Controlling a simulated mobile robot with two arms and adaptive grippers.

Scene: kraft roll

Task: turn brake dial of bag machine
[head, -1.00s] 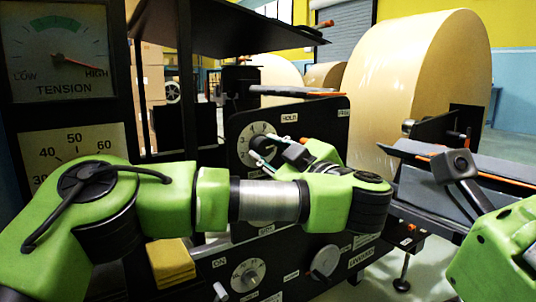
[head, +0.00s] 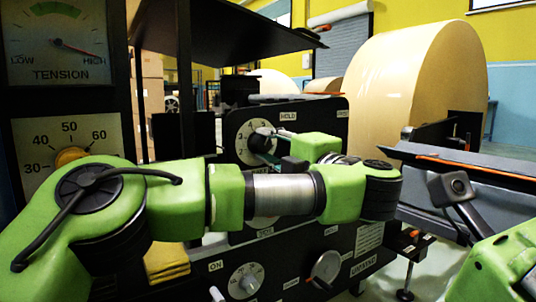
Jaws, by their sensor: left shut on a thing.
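My left forearm crosses the panel below and covers part of another dial. The tension gauge (head: 58,45) at upper left has its red needle towards HIGH. My right arm shows at lower right, with its gripper out of view.
A large kraft roll (head: 415,85) stands behind at right. A dark shelf (head: 225,30) overhangs the panel. A yellow folded cloth (head: 167,262) lies below my forearm.

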